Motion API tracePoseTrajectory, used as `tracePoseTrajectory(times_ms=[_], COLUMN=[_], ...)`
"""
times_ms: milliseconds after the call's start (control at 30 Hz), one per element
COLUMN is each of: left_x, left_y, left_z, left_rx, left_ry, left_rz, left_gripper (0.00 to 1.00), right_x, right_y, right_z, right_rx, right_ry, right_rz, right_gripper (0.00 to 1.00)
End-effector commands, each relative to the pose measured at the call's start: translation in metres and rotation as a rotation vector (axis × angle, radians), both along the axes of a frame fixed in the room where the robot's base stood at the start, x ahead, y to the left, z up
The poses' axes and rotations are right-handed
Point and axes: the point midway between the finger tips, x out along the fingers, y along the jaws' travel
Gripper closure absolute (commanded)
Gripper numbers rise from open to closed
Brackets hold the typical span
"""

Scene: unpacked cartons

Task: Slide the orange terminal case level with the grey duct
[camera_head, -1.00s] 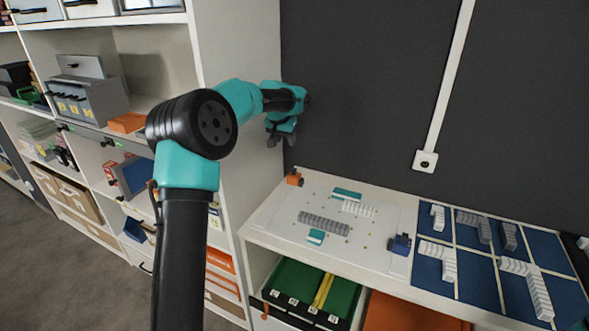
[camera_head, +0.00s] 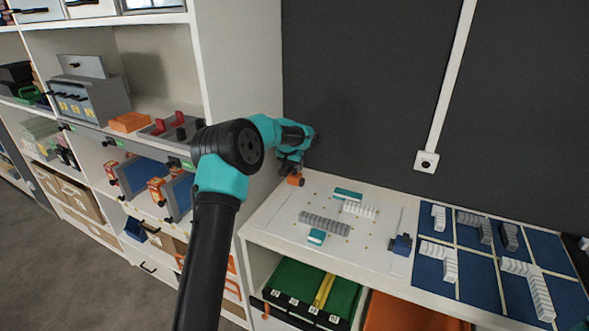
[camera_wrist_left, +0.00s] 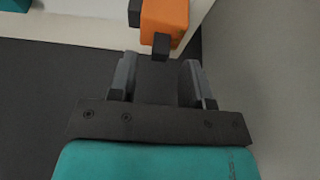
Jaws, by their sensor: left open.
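The orange terminal case (camera_head: 295,180) sits at the back left corner of the white board, beside the shelf unit's side panel. It also shows in the left wrist view (camera_wrist_left: 164,20), with dark blocks on its left side and near end. The grey ribbed duct (camera_head: 325,224) lies on the middle of the board, to the right of and nearer than the case. My left gripper (camera_head: 292,168) is just above the case in the head view. In the left wrist view its two fingers (camera_wrist_left: 157,82) are apart and empty, with the case ahead of their tips. My right gripper is not seen.
The board (camera_head: 275,215) also bears teal blocks (camera_head: 347,193), a white ribbed piece (camera_head: 359,209) and a dark blue piece (camera_head: 402,244). Blue panels with light ribbed pieces lie to the right. The dark wall (camera_head: 360,100) stands behind; the tall shelf unit (camera_head: 245,70) is close on the left.

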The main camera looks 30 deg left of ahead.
Motion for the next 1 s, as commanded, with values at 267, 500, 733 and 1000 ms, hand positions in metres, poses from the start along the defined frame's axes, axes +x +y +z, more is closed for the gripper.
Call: tracePoseTrajectory(times_ms=[267, 500, 733, 1000], left_x=[0.009, 0.009, 0.009, 0.009], left_y=[0.001, 0.001, 0.001, 0.001], left_z=[-0.020, -0.021, -0.021, -0.020], left_rx=[0.000, 0.000, 0.000, 0.000], left_ry=[-0.001, -0.001, -0.001, -0.001], left_rz=[0.000, 0.000, 0.000, 0.000], left_gripper=[0.55, 0.55, 0.75, 1.00], right_x=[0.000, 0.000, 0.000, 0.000], right_y=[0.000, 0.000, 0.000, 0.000], right_z=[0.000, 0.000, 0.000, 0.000], right_rx=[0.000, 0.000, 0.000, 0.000], right_ry=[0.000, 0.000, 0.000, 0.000], right_rz=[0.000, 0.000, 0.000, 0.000], right_gripper=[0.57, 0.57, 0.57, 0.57])
